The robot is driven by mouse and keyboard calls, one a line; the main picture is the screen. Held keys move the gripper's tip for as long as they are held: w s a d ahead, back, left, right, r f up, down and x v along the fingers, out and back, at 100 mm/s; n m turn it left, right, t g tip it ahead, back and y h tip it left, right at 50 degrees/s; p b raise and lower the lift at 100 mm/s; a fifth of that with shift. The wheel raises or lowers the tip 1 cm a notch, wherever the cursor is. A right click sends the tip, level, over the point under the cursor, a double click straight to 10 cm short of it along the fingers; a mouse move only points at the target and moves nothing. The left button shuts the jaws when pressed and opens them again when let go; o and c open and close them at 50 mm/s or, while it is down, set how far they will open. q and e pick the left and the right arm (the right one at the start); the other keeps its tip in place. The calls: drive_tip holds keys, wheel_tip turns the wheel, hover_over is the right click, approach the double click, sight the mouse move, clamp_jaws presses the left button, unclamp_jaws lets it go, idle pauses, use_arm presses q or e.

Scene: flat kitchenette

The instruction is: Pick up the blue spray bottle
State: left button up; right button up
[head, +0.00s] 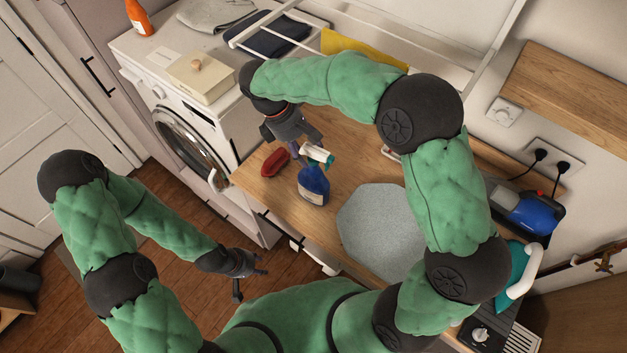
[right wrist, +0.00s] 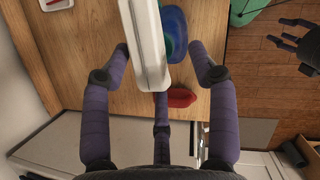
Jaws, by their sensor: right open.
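The blue spray bottle (head: 313,186) stands on the wooden counter, its white and teal spray head toward my right gripper (head: 312,150). In the right wrist view the white spray head (right wrist: 149,45) lies between the spread purple fingers of my right gripper (right wrist: 163,55), with the blue body (right wrist: 174,32) partly hidden behind it. The right gripper is open; I cannot tell whether a finger touches the bottle. My left gripper (head: 250,278) is open and empty over the floor, away from the bottle.
A red brush-like object (head: 274,163) lies on the counter close to the bottle. A grey mat (head: 375,225) is to its right. A washing machine (head: 190,125) stands to the left, with a box (head: 201,78) on top. A blue appliance (head: 530,213) is by the wall.

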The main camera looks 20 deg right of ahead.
sight(312, 159)
drive_tip(key=shift+x, duration=2.4)
drive_tip(key=shift+s+r, duration=0.1)
clamp_jaws()
